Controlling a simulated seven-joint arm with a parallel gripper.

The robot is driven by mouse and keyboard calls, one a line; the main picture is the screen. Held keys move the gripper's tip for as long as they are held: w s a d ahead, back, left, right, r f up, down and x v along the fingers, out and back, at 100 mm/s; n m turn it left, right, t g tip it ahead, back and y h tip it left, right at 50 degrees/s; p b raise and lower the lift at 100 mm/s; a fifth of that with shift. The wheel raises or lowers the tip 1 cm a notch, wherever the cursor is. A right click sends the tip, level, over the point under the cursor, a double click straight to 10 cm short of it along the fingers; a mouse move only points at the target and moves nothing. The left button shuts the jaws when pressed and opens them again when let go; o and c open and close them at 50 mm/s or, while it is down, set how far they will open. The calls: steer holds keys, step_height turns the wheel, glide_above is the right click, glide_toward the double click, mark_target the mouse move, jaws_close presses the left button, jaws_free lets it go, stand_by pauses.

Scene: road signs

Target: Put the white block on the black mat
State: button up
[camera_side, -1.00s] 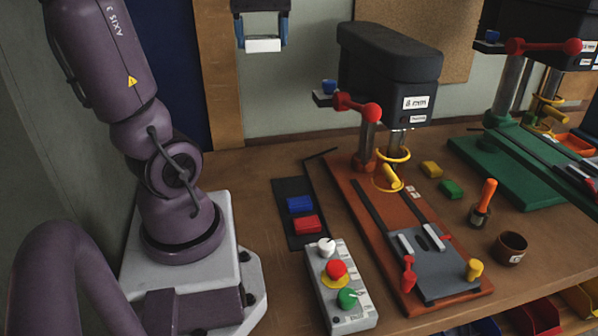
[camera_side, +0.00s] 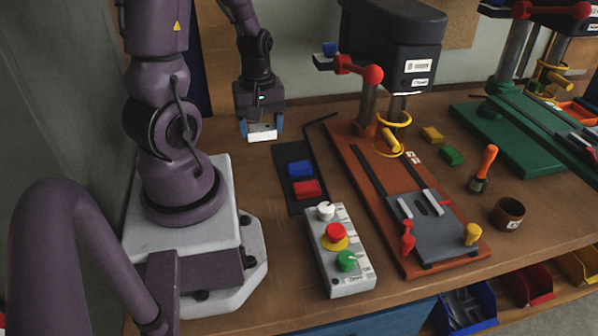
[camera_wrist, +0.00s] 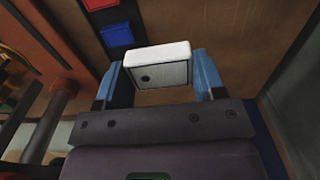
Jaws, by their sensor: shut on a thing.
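The white block (camera_side: 262,135) is between the blue fingers of my gripper (camera_side: 261,130), which is shut on it. It is held in the air to the left of the black mat's far end in the side view. In the wrist view the white block (camera_wrist: 158,66) spans the gap between the fingertips (camera_wrist: 160,75). The black mat (camera_side: 299,200) lies on the bench, with a blue block (camera_side: 300,169) and a red block (camera_side: 307,189) on it. The mat (camera_wrist: 99,20) also shows in the wrist view, beyond the held block.
A control box (camera_side: 341,262) with buttons stands at the mat's near end. A drill press with a red-brown base (camera_side: 372,185) is close on the mat's right. Yellow (camera_side: 432,135) and green (camera_side: 452,156) blocks lie farther right. Bare bench lies left of the mat.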

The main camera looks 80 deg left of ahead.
steer(key=shift+f, duration=0.5)
steer(key=shift+w+a+f, duration=0.15)
steer(key=shift+a+f, duration=0.1)
steer(key=w+a+f, duration=0.4)
steer(key=w+a, duration=0.1)
steer(key=a, duration=0.1)
glide_above(292, 155)
steer(key=f, duration=0.3)
steer(key=d+f, duration=0.1)
steer(key=shift+s+f, duration=0.2)
steer(key=shift+s, duration=0.1)
steer(key=shift+w+a+f, duration=0.25)
steer(key=shift+a+f, duration=0.15)
steer(key=shift+f, duration=0.1)
steer(key=shift+w+a+f, duration=0.1)
steer(key=shift+f, duration=1.55)
